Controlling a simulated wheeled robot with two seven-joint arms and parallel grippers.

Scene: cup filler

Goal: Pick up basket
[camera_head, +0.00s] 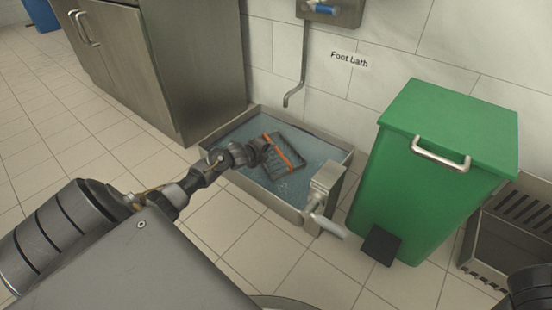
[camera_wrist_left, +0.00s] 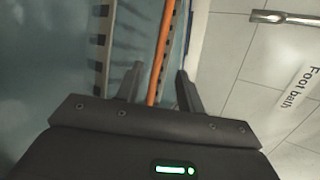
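The basket (camera_head: 285,163) is a dark grey crate with an orange bar across it, sitting in the water of the foot bath (camera_head: 335,152). In the left wrist view the orange bar (camera_wrist_left: 162,45) runs lengthwise between my fingers, with gaps on both sides. My left gripper (camera_head: 266,147) is at the near left side of the basket, and in the left wrist view it (camera_wrist_left: 160,85) is open around the bar. The arm and gripper hide part of the basket's left side. Contact between fingers and bar cannot be made out.
A green bin (camera_head: 435,185) with a pedal stands right of the bath. A metal cabinet (camera_head: 160,65) stands at the left. A tap pipe (camera_head: 303,65) hangs on the tiled wall behind the bath.

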